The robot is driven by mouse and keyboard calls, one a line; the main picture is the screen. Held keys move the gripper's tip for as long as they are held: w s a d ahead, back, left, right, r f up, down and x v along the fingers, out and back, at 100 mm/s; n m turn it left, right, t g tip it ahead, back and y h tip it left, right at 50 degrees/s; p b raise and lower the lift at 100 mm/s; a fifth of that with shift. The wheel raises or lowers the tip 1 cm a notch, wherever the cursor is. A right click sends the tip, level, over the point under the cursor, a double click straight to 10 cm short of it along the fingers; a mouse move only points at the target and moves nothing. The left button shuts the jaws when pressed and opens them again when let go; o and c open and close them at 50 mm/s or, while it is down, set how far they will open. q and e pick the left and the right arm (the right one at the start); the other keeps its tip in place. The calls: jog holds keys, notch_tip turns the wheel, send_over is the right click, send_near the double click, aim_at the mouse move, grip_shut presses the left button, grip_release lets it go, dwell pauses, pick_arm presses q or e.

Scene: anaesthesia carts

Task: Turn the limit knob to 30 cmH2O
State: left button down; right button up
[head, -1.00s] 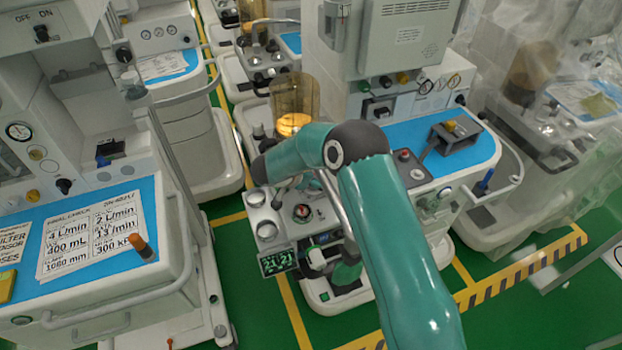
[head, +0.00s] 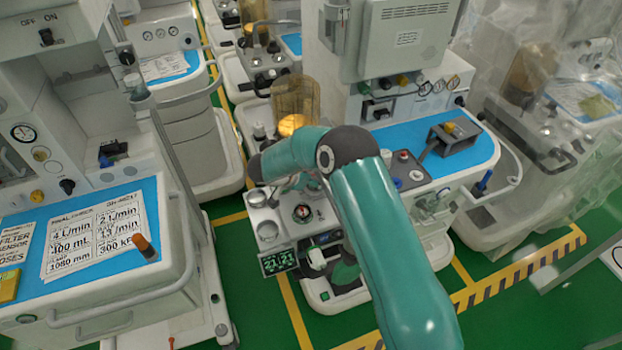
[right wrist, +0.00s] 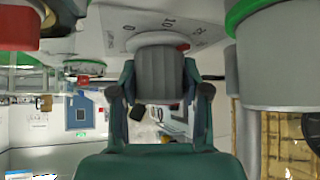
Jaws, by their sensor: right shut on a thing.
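In the right wrist view a grey ribbed knob (right wrist: 158,72) sits between the fingers of my right gripper (right wrist: 160,88), which is shut on it. Behind the knob is a pale dial face (right wrist: 205,22) with printed numbers, 10 among them; a small red mark shows beside the knob's pale base. I cannot tell exactly which value it points to. In the head view my right arm reaches over the small cart (head: 262,222) in the middle and hides the knob. A dark display (head: 278,263) on that cart shows green digits, which look like 21 and 21. My left gripper is not in view.
A round gauge (head: 302,213) is on the middle cart. A clear canister with orange contents (head: 293,123) stands behind my forearm. A large cart with a blue top (head: 110,275) stands at left.

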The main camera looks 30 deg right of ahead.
jog(key=shift+w+d+r+m+g+p, duration=0.1)
jog(key=shift+w+r+m+g+p, duration=0.1)
jog(key=shift+m+g+p, duration=0.45)
jog(key=shift+f+m+g, duration=0.2)
jog(key=shift+m+g, duration=0.25)
jog(key=shift+m, duration=0.6)
jog(key=m+g+b, duration=0.2)
jog(key=shift+f+m+y+b, duration=0.15)
jog(key=shift+m+y+b, duration=0.15)
jog(key=shift+m+b, duration=0.1)
jog(key=shift+s+m+g+y+b, duration=0.1)
jog(key=shift+m+g+y+b, duration=0.2)
jog(key=shift+m+g+b, duration=0.45)
jog(key=shift+d+r, duration=0.1)
jog(key=shift+r, duration=0.1)
jog(key=shift+m, duration=0.25)
